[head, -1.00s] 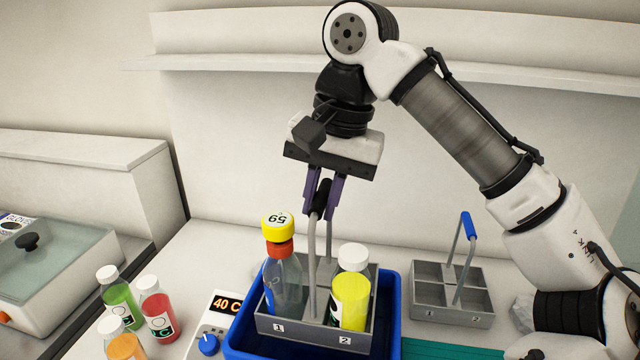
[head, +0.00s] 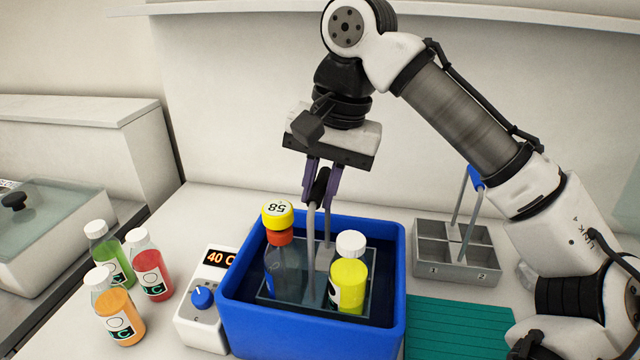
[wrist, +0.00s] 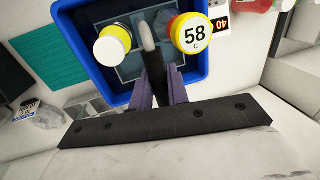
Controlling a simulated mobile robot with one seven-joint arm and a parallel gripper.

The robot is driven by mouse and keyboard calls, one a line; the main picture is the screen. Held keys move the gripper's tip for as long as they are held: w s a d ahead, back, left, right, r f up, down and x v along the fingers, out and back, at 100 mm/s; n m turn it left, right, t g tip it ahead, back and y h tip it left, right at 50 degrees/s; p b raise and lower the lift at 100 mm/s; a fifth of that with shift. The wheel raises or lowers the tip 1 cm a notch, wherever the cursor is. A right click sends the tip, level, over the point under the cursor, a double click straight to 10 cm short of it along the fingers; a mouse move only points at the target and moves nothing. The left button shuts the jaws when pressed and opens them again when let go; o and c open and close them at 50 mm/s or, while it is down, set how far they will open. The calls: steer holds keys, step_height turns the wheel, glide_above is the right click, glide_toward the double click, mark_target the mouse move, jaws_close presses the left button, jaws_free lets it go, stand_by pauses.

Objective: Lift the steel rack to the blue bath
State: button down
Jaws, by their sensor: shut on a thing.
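The steel rack (head: 324,258) is down inside the blue bath (head: 395,275), its lower part seen through the water. It holds a clear bottle (head: 283,270) with a red collar and a yellow cap reading 58, and a yellow bottle (head: 350,285) with a white cap. My gripper (head: 318,195) is shut on the dark grip at the top of the rack's handle. In the wrist view my gripper (wrist: 158,88) is above the rack between the two bottle caps, with the bath (wrist: 112,86) around them. Whether the rack touches the bath floor is hidden.
A controller (head: 203,300) reading 40 C stands left of the bath. Green, red (head: 150,265) and orange bottles stand further left. A second grey rack with a blue handle (head: 457,255) stands at right, behind a teal mat (head: 460,325).

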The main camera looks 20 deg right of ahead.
steer(key=shift+d+b+x, duration=0.2)
steer(key=shift+b+x, duration=0.25)
steer(key=shift+x, duration=0.55)
steer(key=shift+d+b+x, duration=0.2)
steer(key=shift+b+x, duration=0.2)
steer(key=shift+x, duration=0.6)
steer(key=shift+s+f, duration=0.15)
steer(key=shift+f, duration=0.1)
steer(key=c, duration=1.3)
jaws_free()
steer(key=shift+p+v, duration=4.25)
steer(key=shift+v, duration=2.65)
steer(key=shift+s+a, duration=0.1)
steer(key=shift+a, duration=0.05)
